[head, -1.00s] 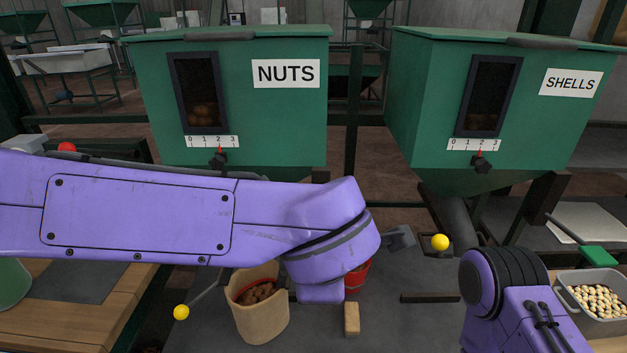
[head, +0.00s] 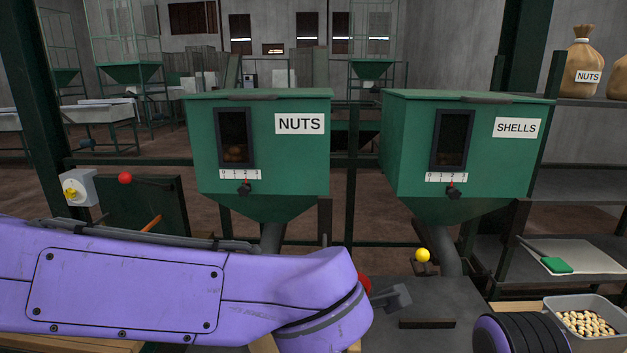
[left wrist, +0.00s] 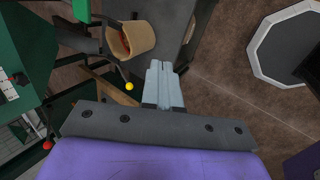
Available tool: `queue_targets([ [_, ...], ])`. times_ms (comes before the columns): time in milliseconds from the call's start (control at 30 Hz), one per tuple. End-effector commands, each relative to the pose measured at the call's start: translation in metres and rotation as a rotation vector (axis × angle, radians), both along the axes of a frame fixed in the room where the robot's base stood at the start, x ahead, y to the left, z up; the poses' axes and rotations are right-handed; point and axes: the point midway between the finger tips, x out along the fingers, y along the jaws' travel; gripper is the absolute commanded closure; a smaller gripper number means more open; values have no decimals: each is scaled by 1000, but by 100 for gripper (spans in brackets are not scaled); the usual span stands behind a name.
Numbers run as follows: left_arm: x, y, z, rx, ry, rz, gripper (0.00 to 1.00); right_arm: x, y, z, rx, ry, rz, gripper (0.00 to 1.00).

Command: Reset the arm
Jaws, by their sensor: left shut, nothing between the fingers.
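My left arm (head: 150,290) is purple and reaches across the lower left of the head view, in front of the green hoppers. My left gripper (left wrist: 165,85) shows in the left wrist view, with its two pale grey fingers together and nothing between them. The gripper appears beside a tan bag (left wrist: 130,38) with a reddish inside, apart from it as far as I can tell. My right arm (head: 518,333) shows only as a dark ribbed joint and a bit of purple at the lower right of the head view. Its gripper is out of view.
The nuts hopper (head: 258,158) and shells hopper (head: 455,155) stand ahead. A yellow lever knob (head: 422,256) sits below the shells hopper. A red knob (head: 125,178) stands left. A grey bin of nuts (head: 588,320) and a green scoop (head: 556,265) are at the right.

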Motion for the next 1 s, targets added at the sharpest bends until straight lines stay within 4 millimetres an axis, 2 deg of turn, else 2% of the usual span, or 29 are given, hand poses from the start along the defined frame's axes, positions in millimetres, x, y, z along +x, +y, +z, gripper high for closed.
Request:
queue_targets([
  [167, 20, -6, -4, 18, -111, -27, 100, 1, 0, 0, 0, -1, 0, 57],
  [267, 36, 0, -12, 49, -180, -32, 100, 1, 0, 0, 0, -1, 0, 57],
  [367, 54, 14, -33, 103, -241, -37, 100, 1, 0, 0, 0, -1, 0, 57],
  [467, 71, 34, -64, 171, -284, -55, 100, 0, 0, 0, -1, -1, 0, 57],
  [567, 83, 56, -104, 248, -306, -90, 100, 0, 0, 0, -1, -1, 0, 57],
  [667, 86, 83, -157, 339, -304, -158, 100, 0, 0, 0, 0, -1, 0, 57],
  [767, 72, 119, -227, 441, -261, -273, 100, 0, 0, 0, 0, -1, 0, 57],
  [800, 60, 136, -257, 480, -229, -331, 100, 0, 0, 0, 0, -1, 0, 57],
  [833, 48, 149, -279, 505, -200, -377, 100, 0, 0, 0, 0, -1, 0, 57],
  [900, 15, 179, -325, 557, -124, -484, 100, 0, 0, 0, 0, -1, 0, 57],
  [967, -19, 206, -359, 592, -43, -574, 100, 0, 0, 0, 0, -1, 0, 57],
  [1000, -44, 224, -378, 612, 15, -632, 100, 0, 0, 0, 0, -1, 0, 57],
])
